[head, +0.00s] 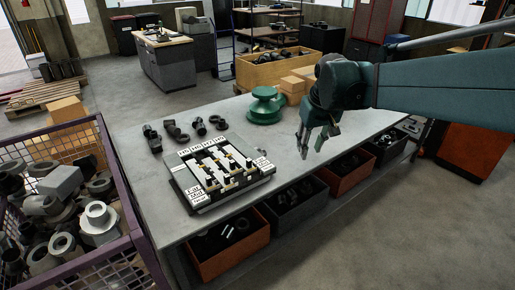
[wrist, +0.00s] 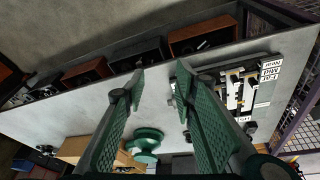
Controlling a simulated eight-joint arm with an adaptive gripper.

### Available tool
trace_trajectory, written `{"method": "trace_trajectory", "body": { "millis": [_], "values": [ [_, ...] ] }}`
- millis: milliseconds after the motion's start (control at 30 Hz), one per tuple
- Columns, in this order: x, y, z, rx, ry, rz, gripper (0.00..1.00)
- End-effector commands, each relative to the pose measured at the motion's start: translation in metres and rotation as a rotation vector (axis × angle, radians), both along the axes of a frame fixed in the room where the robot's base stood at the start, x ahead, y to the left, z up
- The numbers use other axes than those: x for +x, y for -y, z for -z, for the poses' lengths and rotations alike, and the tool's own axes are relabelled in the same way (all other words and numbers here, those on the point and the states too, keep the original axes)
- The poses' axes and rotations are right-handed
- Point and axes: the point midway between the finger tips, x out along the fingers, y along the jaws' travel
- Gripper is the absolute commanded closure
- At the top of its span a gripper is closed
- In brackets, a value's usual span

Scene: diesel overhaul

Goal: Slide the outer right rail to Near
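The rail board (head: 222,172) lies flat on the workbench. It is a light panel with several slots, dark knobs and white labels; Far, Mid and Near tags stand at its left front corner. The board also shows at the right of the wrist view (wrist: 262,72). The single rails and their settings are too small to tell. My gripper (head: 318,139) hangs above the bench, to the right of the board and apart from it. In the wrist view its two fingers (wrist: 160,88) are spread with nothing between them.
The grey workbench (head: 135,135) bears a green flanged part (head: 265,108), several dark fittings (head: 175,131) and cardboard boxes (head: 292,85) behind. A purple wire crate (head: 112,165) of metal parts stands left. Open bins (head: 345,172) sit under the bench's front edge. Bench right of the board is clear.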

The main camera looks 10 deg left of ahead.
Motion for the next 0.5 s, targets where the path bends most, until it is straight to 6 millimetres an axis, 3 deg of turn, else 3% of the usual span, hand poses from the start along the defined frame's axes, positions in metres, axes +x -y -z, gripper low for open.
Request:
{"method": "trace_trajectory", "body": {
  "millis": [500],
  "values": [
    [0.077,-0.071,0.026,-0.035,-0.082,-0.111,0.72]
  ]
}}
